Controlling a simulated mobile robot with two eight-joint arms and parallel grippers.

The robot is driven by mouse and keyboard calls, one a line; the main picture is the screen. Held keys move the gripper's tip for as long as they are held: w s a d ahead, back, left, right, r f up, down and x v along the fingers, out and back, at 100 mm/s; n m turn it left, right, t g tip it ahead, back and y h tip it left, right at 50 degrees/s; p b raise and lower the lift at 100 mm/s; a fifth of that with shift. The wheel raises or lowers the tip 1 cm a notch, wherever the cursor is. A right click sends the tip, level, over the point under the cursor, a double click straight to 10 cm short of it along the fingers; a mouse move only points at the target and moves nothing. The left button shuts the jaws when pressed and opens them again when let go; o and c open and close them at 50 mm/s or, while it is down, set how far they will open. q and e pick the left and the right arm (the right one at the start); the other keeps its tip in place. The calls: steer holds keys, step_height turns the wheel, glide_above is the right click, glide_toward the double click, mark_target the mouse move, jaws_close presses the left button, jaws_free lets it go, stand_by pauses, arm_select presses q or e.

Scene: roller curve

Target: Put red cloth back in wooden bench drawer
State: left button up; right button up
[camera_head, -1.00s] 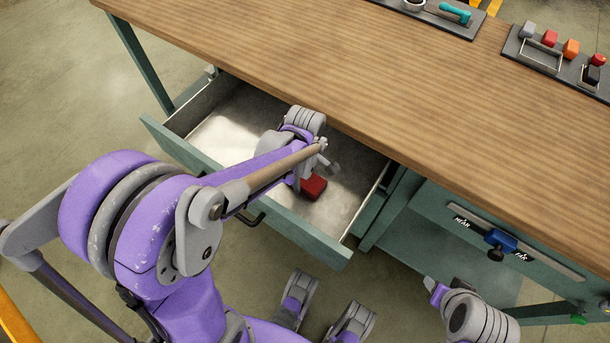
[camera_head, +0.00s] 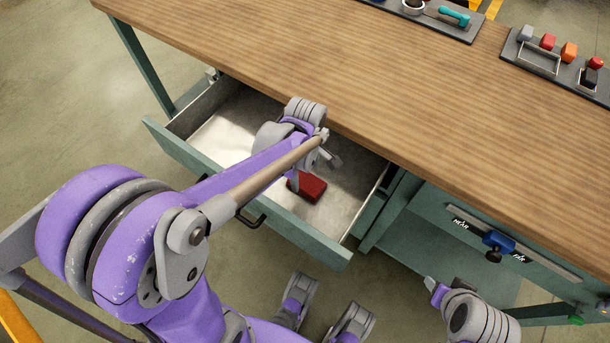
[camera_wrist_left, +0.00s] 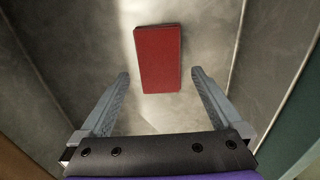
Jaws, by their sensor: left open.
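The red cloth (camera_head: 308,187), a flat folded rectangle, lies on the metal floor of the open drawer (camera_head: 345,205) in the wooden-topped bench (camera_head: 330,75). In the left wrist view the cloth (camera_wrist_left: 158,58) lies ahead of the fingertips and apart from them. My left gripper (camera_wrist_left: 161,84) is open and empty, its two fingers spread wider than the cloth. In the head view my left wrist hangs over the drawer and hides most of that gripper. My right arm's end (camera_head: 440,290) shows at the lower right, away from the drawer; its finger opening is unclear.
The drawer's green front panel (camera_head: 180,152) and black handle (camera_head: 252,220) face me. A slider with a blue knob (camera_head: 500,240) is on the bench front at right. Trays with small items stand at the bench's back right. The middle bench top is clear.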

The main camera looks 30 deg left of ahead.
mark_target(305, 181)
arm_select(q)
step_height(305, 181, up, 9)
steer(key=p, duration=0.1)
steer(key=shift+f+p, duration=0.2)
steer(key=shift+p, duration=0.1)
steer(key=shift+s, duration=0.1)
